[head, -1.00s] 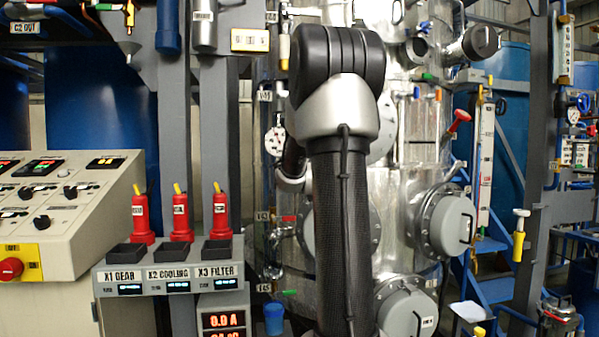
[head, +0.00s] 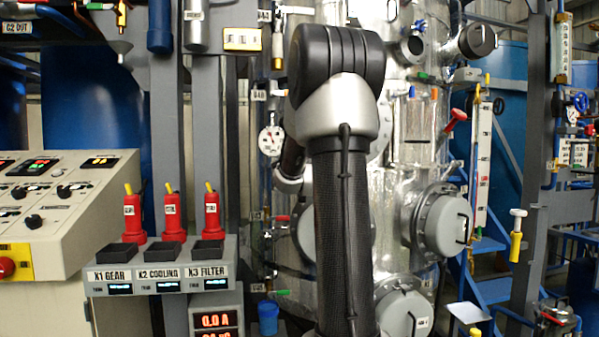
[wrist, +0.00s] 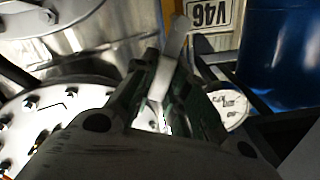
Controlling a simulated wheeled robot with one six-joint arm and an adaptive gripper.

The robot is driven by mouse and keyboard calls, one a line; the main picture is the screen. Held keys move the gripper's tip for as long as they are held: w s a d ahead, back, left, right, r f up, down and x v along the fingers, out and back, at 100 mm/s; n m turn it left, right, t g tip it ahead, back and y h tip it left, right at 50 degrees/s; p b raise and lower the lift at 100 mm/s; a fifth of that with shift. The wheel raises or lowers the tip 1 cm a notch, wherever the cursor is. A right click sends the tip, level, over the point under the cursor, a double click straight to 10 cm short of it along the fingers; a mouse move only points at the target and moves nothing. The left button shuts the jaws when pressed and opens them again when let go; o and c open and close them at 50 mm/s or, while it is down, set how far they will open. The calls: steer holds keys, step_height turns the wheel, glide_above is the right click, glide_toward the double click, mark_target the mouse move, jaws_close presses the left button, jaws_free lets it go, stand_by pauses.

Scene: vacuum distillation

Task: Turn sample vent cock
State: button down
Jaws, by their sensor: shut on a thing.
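In the wrist view, my gripper (wrist: 166,105) is shut on a pale, flat lever (wrist: 170,48), which I take for the handle of the sample vent cock. The lever stands up between the two dark fingers, and its free end sticks out beyond them. The body of the cock is hidden behind the fingers. A V46 tag (wrist: 211,12), upside down in this view, is just right of the lever's end. In the head view my own arm covers the middle of the picture, and the gripper and the cock are hidden behind it.
A round gauge (wrist: 231,106) is close to the right finger; a bolted flange (wrist: 45,118) lies to the left. The shiny column (head: 412,130) stands behind my arm.

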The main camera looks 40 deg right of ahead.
step_height(320, 180, down, 5)
steer(key=s+d+m, duration=0.1)
steer(key=d+m, duration=0.1)
steer(key=m, duration=1.1)
steer(key=shift+s+d, duration=0.35)
steer(key=shift+d, duration=0.05)
steer(key=shift+f, duration=0.15)
steer(key=c, duration=1.5)
jaws_free()
steer(key=shift+o, duration=0.6)
steer(key=v, duration=1.2)
